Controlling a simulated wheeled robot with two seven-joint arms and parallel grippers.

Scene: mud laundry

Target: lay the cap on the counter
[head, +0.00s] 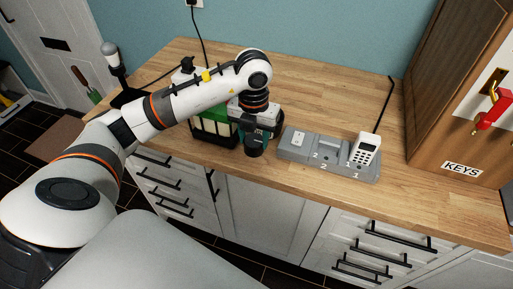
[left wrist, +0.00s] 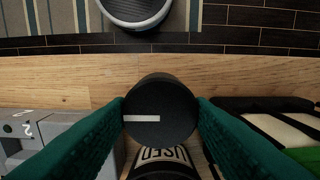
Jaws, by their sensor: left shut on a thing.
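My left gripper (head: 258,137) is over the front part of the wooden counter (head: 310,95), its teal fingers shut on a round black cap (head: 253,147). In the left wrist view the cap (left wrist: 160,112) shows end-on, with a white line on its face, between the two fingers. Just below it in that view is a black item with a pale "USED" label (left wrist: 165,156); the cap partly hides it, and I cannot tell whether they touch. Whether the cap touches the counter is not clear. My right gripper is not in view.
A grey numbered dock (head: 328,152) with a white handset (head: 367,150) stands right of my gripper. A green and white divided container (head: 213,132) is close on its left. A wooden key cabinet (head: 460,100) stands at the right. The counter behind the dock is clear.

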